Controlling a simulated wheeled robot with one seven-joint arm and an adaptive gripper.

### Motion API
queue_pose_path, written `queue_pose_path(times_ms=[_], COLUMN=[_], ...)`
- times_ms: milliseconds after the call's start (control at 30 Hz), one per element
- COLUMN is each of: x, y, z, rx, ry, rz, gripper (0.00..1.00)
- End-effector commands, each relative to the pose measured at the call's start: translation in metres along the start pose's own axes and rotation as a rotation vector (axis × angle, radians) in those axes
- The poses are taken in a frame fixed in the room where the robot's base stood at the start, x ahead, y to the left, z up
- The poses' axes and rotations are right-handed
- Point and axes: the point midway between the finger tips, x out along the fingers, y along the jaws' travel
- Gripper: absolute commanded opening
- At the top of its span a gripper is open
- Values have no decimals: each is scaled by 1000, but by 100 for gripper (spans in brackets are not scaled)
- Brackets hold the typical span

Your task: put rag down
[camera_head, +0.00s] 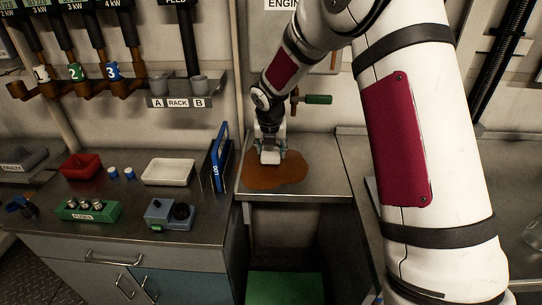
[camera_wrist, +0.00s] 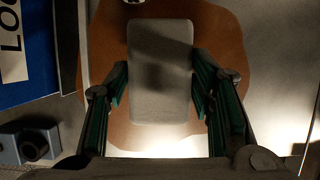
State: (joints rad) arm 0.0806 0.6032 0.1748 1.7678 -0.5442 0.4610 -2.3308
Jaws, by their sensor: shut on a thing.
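The rag (camera_wrist: 160,72) is a light grey, rounded block-like pad in the wrist view. It lies between the two fingers of my gripper (camera_wrist: 160,95), which is shut on its sides. Below it a flat brown patch (camera_wrist: 232,60), like a spill, spreads out on the counter. In the head view my gripper (camera_head: 270,155) points down over the brown patch (camera_head: 285,178) on the narrow steel counter. The rag is mostly hidden by the gripper there. I cannot tell whether the rag touches the surface.
A blue binder (camera_head: 220,157) stands left of the patch, close to my gripper. Further left are a white tray (camera_head: 168,172), a red bin (camera_head: 81,166), a green holder (camera_head: 88,210) and a blue-grey device (camera_head: 168,215). A green-handled valve (camera_head: 318,99) sticks out behind. Bare counter shows right of the patch.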

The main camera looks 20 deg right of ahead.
Motion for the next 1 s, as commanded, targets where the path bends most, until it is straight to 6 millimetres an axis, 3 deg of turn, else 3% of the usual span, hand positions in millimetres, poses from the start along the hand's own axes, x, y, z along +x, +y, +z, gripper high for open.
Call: queue_pose_path(times_ms=[200, 667, 700, 767, 800, 1000], x=[25, 32, 32, 32, 31, 31], y=[0, -1, -1, -1, -1, -1], z=[-12, -14, -14, -14, -14, -14], rx=[-1, 0, 0, 0, 0, 0], ry=[2, 1, 1, 1, 1, 1], rz=[-1, -1, -1, -1, -1, -1], gripper=[22, 22, 51, 65, 69, 69])
